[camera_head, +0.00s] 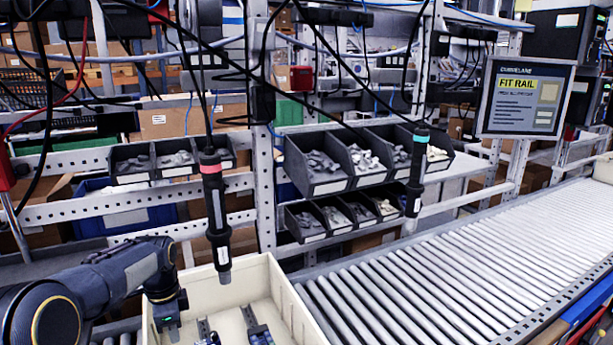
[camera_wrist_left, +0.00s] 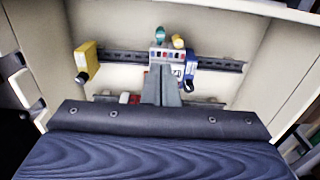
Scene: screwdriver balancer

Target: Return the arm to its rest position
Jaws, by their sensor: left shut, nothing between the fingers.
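My left arm comes in from the lower left of the head view. Its gripper (camera_head: 171,322) points down over the left part of a cream bin (camera_head: 275,285). In the left wrist view the fingers (camera_wrist_left: 168,82) are together with nothing held. They point into the bin, whose pale walls (camera_wrist_left: 285,60) surround the view. A black screwdriver with a red ring (camera_head: 215,200) hangs upright from a cable, right of my gripper and apart from it. A second one with a teal ring (camera_head: 417,172) hangs farther right. My right gripper is not in view.
Inside the bin lies a dark rail (camera_wrist_left: 120,60) with a yellow block (camera_wrist_left: 86,62) and a blue block (camera_wrist_left: 190,70). A roller conveyor (camera_head: 450,270) runs to the right. Black parts bins (camera_head: 325,165) and a sign (camera_head: 525,98) stand behind.

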